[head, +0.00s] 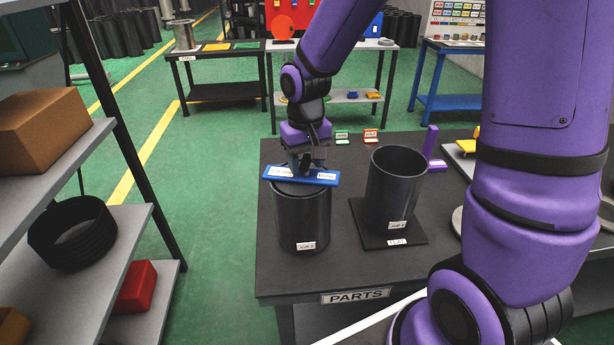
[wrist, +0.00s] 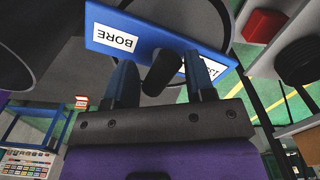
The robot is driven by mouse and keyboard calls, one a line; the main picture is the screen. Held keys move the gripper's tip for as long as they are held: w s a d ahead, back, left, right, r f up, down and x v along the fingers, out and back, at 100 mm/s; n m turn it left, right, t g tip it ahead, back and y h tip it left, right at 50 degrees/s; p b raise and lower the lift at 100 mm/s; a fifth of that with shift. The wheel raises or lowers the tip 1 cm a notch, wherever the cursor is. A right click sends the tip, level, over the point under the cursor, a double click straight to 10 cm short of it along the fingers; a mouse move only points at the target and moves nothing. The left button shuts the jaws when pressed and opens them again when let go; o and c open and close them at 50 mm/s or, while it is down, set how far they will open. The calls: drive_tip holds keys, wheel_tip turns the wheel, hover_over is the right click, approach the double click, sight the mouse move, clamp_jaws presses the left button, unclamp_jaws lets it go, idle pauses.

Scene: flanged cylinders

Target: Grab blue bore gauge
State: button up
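The blue bore gauge (head: 301,178) is a flat blue bar with white labels, lying across or just above the top of the left dark cylinder (head: 301,222). In the wrist view the bar (wrist: 160,47) shows a "BORE" label and a dark round handle (wrist: 163,73). My gripper (head: 306,160) is over the bar in the head view. In the wrist view my gripper's fingers (wrist: 162,80) stand apart, one on each side of the handle, which looks slanted between them. I see no clear grip on it.
A second dark cylinder (head: 396,187) stands on a flat plate to the right, close by. A purple upright piece (head: 431,145) and small labelled blocks are behind on the dark parts table (head: 330,275). Shelves with boxes (head: 40,130) stand at left.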

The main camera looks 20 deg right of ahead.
sight(305, 159)
clamp_jaws()
drive_tip(key=shift+r, duration=0.1)
drive_tip(key=shift+r, duration=1.95)
drive_tip(key=shift+a, duration=0.15)
